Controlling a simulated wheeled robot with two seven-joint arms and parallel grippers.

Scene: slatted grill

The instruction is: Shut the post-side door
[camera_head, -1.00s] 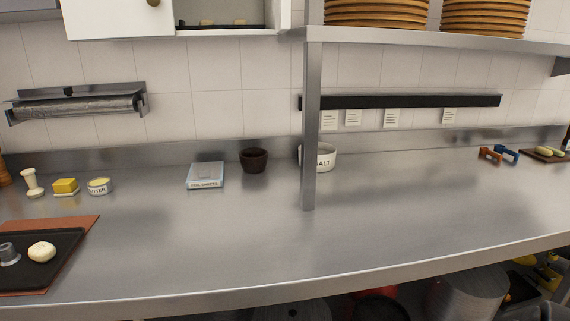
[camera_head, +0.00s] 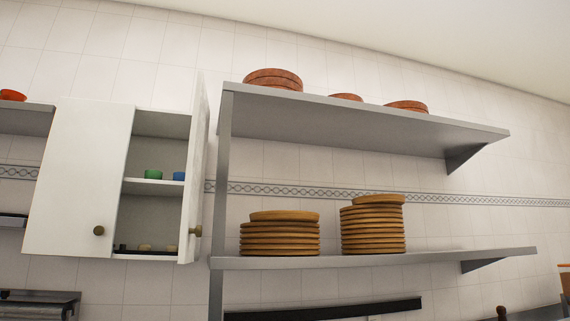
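A white wall cabinet hangs at the left of the head view. Its right-hand door (camera_head: 196,165), beside the metal shelf post (camera_head: 222,180), stands open and swung outward, seen nearly edge-on, with a round brown knob (camera_head: 195,231) low on it. The cabinet's left door (camera_head: 80,180) is shut and has a similar knob (camera_head: 99,230). Through the open side I see a green cup (camera_head: 153,174) and a blue cup (camera_head: 179,176) on the inner shelf, and small items on the cabinet floor. Neither of my grippers is in view.
Metal shelves (camera_head: 380,256) right of the post carry stacks of wooden plates (camera_head: 279,235). The upper shelf (camera_head: 350,116) holds reddish round boards (camera_head: 272,79). Another shelf (camera_head: 25,119) adjoins the cabinet's left. A dark rail (camera_head: 325,311) runs along the wall below.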

